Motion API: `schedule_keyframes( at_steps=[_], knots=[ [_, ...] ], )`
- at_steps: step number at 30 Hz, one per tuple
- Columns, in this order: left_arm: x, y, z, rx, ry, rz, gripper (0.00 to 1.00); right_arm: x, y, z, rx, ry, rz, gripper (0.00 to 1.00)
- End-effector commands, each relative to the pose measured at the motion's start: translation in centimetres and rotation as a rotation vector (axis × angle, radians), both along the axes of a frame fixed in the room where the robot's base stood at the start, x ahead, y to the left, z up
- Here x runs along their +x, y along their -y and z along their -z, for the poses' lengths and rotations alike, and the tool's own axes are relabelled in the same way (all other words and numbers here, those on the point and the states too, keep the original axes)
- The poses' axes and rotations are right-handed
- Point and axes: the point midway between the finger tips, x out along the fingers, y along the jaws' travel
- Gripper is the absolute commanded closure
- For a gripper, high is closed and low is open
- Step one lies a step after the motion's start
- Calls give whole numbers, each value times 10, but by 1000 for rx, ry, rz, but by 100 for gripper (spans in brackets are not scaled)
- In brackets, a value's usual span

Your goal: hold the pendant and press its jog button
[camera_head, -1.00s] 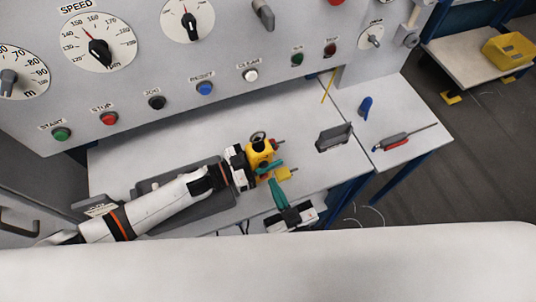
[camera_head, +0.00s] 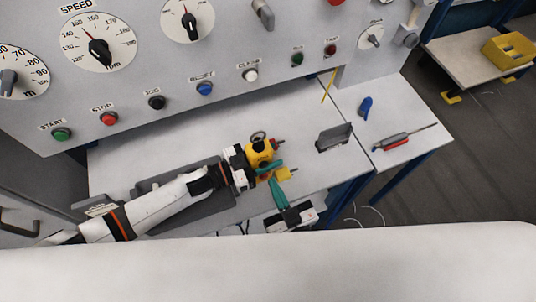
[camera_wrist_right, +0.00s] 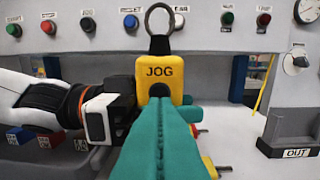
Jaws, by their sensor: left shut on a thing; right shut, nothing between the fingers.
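The yellow pendant (camera_head: 260,151) is above the table, with a dark ring on top. In the right wrist view the pendant (camera_wrist_right: 160,66) is upright and faces me with its JOG label. A dark button (camera_wrist_right: 159,90) shows below the label, partly hidden by my right fingers. My left gripper (camera_head: 267,167) comes in from the left and is shut on the pendant. My right gripper (camera_head: 271,181) is shut and empty, its green fingers pointing at the pendant's front. In the wrist view its fingertips (camera_wrist_right: 150,105) overlap the button's lower edge; I cannot tell whether they touch.
A grey panel with knobs and coloured buttons, such as the blue one (camera_head: 205,88), stands behind. A grey holder (camera_head: 335,137), a blue object (camera_head: 365,107) and a red-handled tool (camera_head: 397,141) are at right. The table between pendant and panel is clear.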

Motion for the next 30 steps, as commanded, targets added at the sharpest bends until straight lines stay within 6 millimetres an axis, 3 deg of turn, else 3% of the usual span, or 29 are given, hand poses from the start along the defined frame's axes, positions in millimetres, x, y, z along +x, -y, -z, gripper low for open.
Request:
schedule_keyframes(
  at_steps=[8,17,30],
  knots=[
    [0,0,0,0,0,0,92,-1,0,0,0,0,0,100],
    [0,0,0,0,0,0,92,-39,14,0,-1,-2,-1,100],
    [0,0,0,0,0,0,92,2,-1,-1,1,2,1,100]
  ],
)
